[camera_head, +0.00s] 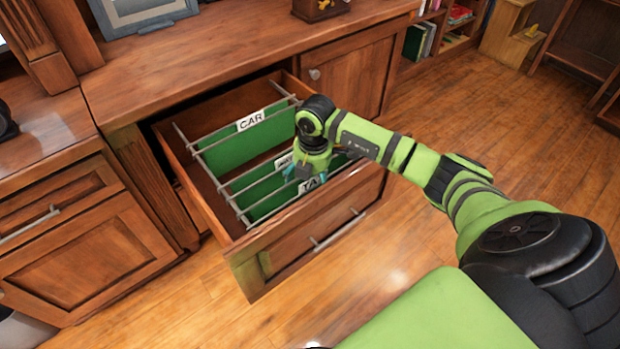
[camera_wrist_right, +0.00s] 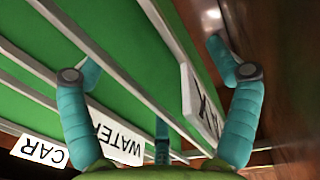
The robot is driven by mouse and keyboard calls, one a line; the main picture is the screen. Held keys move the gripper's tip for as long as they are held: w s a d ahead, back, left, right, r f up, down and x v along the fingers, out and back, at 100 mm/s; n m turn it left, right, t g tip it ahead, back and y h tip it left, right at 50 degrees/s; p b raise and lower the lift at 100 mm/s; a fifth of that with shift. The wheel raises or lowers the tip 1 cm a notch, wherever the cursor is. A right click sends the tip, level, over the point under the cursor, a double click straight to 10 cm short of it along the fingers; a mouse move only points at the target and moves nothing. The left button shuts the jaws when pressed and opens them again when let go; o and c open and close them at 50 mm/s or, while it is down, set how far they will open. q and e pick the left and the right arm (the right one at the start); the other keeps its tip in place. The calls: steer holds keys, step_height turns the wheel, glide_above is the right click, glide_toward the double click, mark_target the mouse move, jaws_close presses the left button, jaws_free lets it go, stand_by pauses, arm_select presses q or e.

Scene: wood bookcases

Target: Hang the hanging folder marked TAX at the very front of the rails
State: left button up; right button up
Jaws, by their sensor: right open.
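The TAX folder is green with a white tab (camera_head: 309,184), only partly readable. It hangs in the open drawer (camera_head: 222,212), near the front panel and in front of the WATER folder. My right gripper (camera_head: 306,180) is open, reaching down over the front folders and partly hiding the TAX tab. In the right wrist view the TAX tab (camera_wrist_right: 200,102) lies between the spread teal fingers of the gripper (camera_wrist_right: 156,75). One finger is on the drawer-front side. I cannot tell whether any finger touches the folder. My left gripper is not in view.
The CAR folder (camera_head: 251,120) hangs at the back of the drawer. The WATER folder's tab (camera_wrist_right: 118,138) shows between CAR and TAX. A wide gap separates CAR from the front folders. The wooden cabinet top (camera_head: 215,58) overhangs behind, and the floor in front is clear.

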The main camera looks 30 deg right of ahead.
step_height(320, 180, up, 12)
steer(key=s, duration=0.1)
stand_by(0.4)
stand_by(0.5)
